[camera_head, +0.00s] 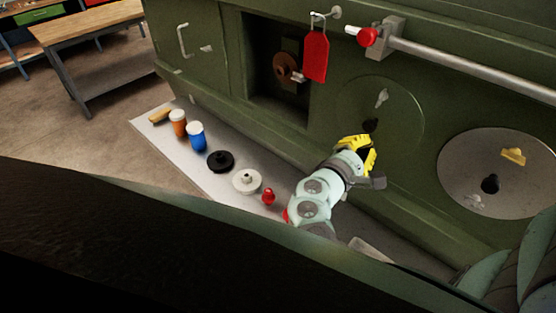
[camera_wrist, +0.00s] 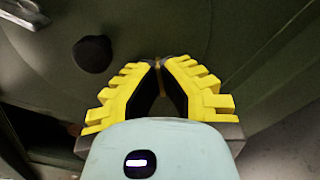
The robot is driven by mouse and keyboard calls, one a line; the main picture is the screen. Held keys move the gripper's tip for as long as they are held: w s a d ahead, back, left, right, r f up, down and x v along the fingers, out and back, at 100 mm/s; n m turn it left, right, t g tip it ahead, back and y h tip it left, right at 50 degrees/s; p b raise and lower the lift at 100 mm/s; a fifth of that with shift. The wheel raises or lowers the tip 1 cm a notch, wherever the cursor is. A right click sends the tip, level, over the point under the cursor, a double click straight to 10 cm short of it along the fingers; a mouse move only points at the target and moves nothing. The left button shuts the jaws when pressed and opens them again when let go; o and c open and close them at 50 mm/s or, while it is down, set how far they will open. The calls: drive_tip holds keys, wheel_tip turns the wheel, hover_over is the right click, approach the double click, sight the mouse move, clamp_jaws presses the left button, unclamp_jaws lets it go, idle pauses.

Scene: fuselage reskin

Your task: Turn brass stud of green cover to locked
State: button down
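The round green cover (camera_head: 402,102) is set in the green fuselage side, with a silver latch handle (camera_head: 382,97) and a black knob (camera_head: 370,125). My gripper (camera_head: 362,147), with yellow stepped fingers, is at the cover's lower left, below the knob. In the wrist view the fingertips (camera_wrist: 160,64) come together on a thin brass-coloured edge, which appears to be the brass stud (camera_wrist: 157,66). Most of the stud is hidden by the fingers, so its turn angle is unclear. The black knob (camera_wrist: 92,53) and handle (camera_wrist: 25,12) are at upper left there.
A grey round cover (camera_head: 460,160) with its own brass stud (camera_head: 513,156) is at right. A silver bar (camera_head: 470,68) crosses upper right. Bottles and discs stand on a pale mat (camera_head: 215,185) below.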

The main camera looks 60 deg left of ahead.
drive_tip(key=m+b, duration=0.2)
drive_tip(key=b, duration=0.1)
drive_tip(key=f+m+b, duration=0.1)
drive_tip(key=m+b, duration=0.1)
drive_tip(key=b, duration=0.2)
drive_tip(key=shift+d+m, duration=0.1)
drive_tip(key=shift+m, duration=0.2)
drive_tip(key=m+b, duration=0.2)
drive_tip(key=b, duration=0.1)
drive_tip(key=shift+r+m+b, duration=0.2)
drive_tip(key=shift+m+b, duration=0.3)
drive_tip(key=shift+b, duration=0.2)
drive_tip(key=shift+r, duration=0.1)
drive_tip(key=c, duration=1.2)
unclamp_jaws()
drive_tip(key=shift+o, duration=0.2)
drive_tip(key=v, duration=1.2)
